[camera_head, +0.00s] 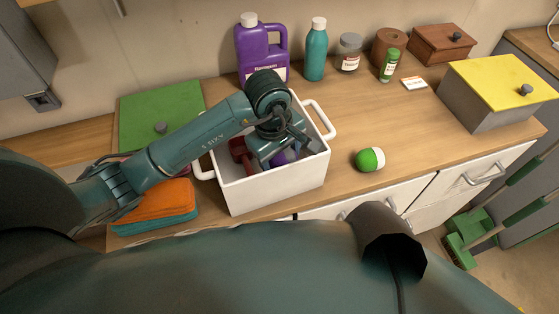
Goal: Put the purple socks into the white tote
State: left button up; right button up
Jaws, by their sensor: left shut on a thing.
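The white tote (275,193) stands on the wooden counter with a white handle at each side. My left gripper (284,158) reaches down inside the tote from the upper left. It is shut on the purple socks (284,157), which show only partly between and under the fingers. A dark red thing (240,152) is also in the tote, left of the gripper. The tote's floor is mostly hidden by my gripper and the tote's front wall. My right gripper is not in view.
Behind the tote stand a purple jug (262,50) and a teal bottle (316,50). A green-and-white ball (370,159) lies right of the tote. Folded orange and teal cloths (158,205) lie left. A yellow-lidded box (497,90) stands at right. Counter between ball and box is clear.

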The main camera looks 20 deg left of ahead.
aim_at(280, 165)
pick_arm(q)
notch_tip(280, 165, down, 2)
jog(key=shift+s+f, duration=0.1)
jog(key=shift+f, duration=0.5)
jog(key=shift+f, duration=0.2)
jog(key=o, duration=0.7)
jog(key=shift+r, duration=0.1)
jog(key=r, duration=0.4)
jog(key=r+b, duration=0.1)
jog(key=r, duration=0.3)
jog(key=s+a+r, duration=0.1)
jog(key=r, duration=0.3)
jog(key=shift+s+r+b, duration=0.1)
jog(key=shift+b, duration=0.2)
